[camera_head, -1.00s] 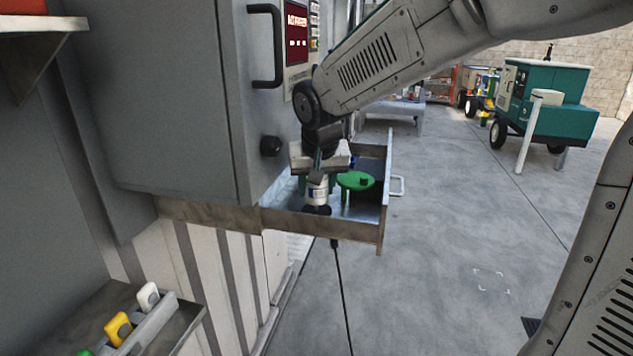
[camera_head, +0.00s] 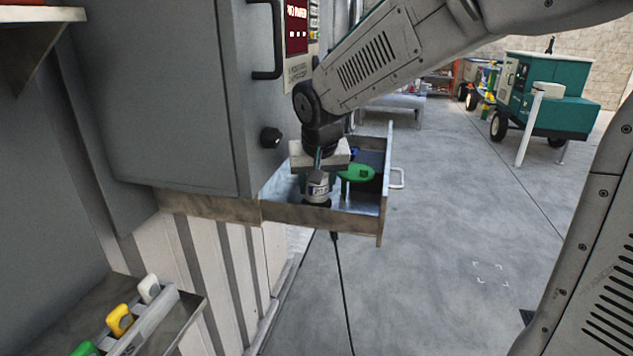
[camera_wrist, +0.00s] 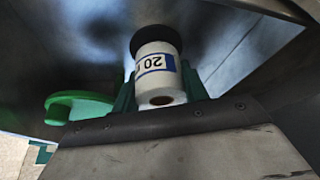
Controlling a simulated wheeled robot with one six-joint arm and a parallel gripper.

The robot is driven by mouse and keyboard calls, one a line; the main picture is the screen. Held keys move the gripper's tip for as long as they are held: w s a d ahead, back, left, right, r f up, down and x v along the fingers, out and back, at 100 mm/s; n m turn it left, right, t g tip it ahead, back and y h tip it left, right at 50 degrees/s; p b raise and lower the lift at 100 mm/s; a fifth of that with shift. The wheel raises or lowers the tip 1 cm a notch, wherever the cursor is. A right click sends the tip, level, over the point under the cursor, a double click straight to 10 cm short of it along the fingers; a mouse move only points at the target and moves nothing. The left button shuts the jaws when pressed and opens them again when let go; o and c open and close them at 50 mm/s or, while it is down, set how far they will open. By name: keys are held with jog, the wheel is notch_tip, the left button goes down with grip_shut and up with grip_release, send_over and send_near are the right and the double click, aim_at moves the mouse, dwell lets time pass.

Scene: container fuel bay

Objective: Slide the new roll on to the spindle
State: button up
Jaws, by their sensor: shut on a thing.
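The new roll (camera_head: 318,189) is a small white cylinder with a blue-edged label, held upright at the front of an open metal drawer (camera_head: 310,217). In the wrist view the roll (camera_wrist: 155,70) reads "20" and its hollow core faces me. My gripper (camera_head: 318,172) points down, its green fingers shut on the roll from both sides; the gripper (camera_wrist: 160,92) also shows in the wrist view. A black round piece (camera_wrist: 157,38) lies at the roll's far end, seemingly touching it. No spindle shaft shows; whether it is inside the roll I cannot tell.
A green flat-topped part (camera_head: 356,173) stands in the drawer close right of the roll. The grey cabinet (camera_head: 160,100) with a black handle rises at left. A black cable (camera_head: 342,290) hangs below the drawer.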

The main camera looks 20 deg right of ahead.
jog(key=shift+f, duration=0.1)
jog(key=shift+f, duration=0.35)
jog(key=o, duration=1.1)
jog(key=v, duration=0.7)
jog(key=shift+s+r, duration=0.15)
jog(key=shift+r, duration=0.2)
